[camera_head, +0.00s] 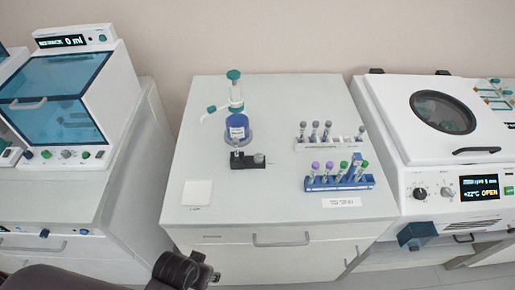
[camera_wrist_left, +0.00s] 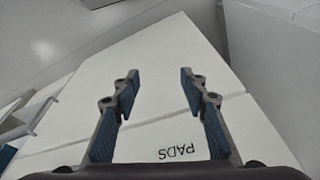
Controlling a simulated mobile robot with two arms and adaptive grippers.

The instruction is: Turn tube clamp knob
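A small black tube clamp (camera_head: 240,160) sits on the white bench, with a grey knob (camera_head: 259,158) on its right side. A thin upright piece, which looks like a tube, stands in the clamp in front of the blue dispenser bottle. My left gripper (camera_wrist_left: 158,84) is open and empty in the left wrist view, with its two fingers wide apart in front of white surfaces and a "PADS" label. No clamp or knob shows there. In the head view a dark part of my arm (camera_head: 180,270) is at the bottom, below the bench front. My right gripper is not in view.
The blue dispenser bottle (camera_head: 238,128) stands right behind the clamp. A blue tube rack (camera_head: 340,184) and a white rack (camera_head: 328,145) stand to the right. A white pad (camera_head: 197,193) lies front left. A centrifuge (camera_head: 445,150) and a blue-windowed machine (camera_head: 60,95) flank the bench.

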